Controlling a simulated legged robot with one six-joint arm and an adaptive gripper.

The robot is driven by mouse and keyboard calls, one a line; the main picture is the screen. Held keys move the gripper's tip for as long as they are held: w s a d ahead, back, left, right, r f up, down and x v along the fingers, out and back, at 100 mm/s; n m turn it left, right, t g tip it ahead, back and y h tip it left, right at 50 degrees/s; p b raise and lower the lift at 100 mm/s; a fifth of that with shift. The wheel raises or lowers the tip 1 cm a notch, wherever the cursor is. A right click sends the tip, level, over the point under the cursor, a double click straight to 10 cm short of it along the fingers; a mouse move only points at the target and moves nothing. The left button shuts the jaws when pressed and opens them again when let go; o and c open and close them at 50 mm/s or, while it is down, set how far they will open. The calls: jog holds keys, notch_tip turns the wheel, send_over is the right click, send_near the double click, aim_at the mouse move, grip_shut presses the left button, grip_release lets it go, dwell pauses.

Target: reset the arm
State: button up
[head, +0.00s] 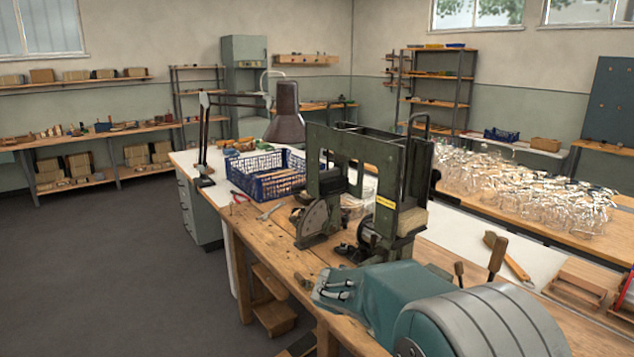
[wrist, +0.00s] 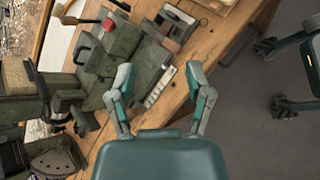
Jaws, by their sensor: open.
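My arm reaches in from the lower right of the head view, teal with grey bands. My gripper (head: 334,290) is at its far end, over the front edge of the wooden workbench (head: 262,222). In the wrist view my gripper (wrist: 160,82) has its two fingers spread apart with nothing between them. The bench top and a green machine part lie beyond the fingers there. The fingers look small and partly merge with the arm in the head view.
A green tufting machine (head: 410,182) stands on the bench close beyond my gripper. A blue crate (head: 262,187) and a desk lamp (head: 286,125) are farther back. The floor (head: 110,265) at left is open.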

jog(key=s+a+r+m+t+y, duration=0.1)
jog(key=s+r+m+y, duration=0.1)
jog(key=s, duration=0.6)
jog(key=s+r+m+t+y, duration=0.1)
jog(key=s+r+m+y, duration=0.1)
jog(key=s+m+y, duration=0.3)
jog(key=s+a+r+m+t+y, duration=0.1)
jog(key=s+r+m+y, duration=0.2)
jog(key=s, duration=1)
jog(key=m, duration=0.3)
jog(key=shift+s+a+y, duration=0.25)
jog(key=shift+a+y, duration=0.05)
jog(key=shift+a, duration=0.05)
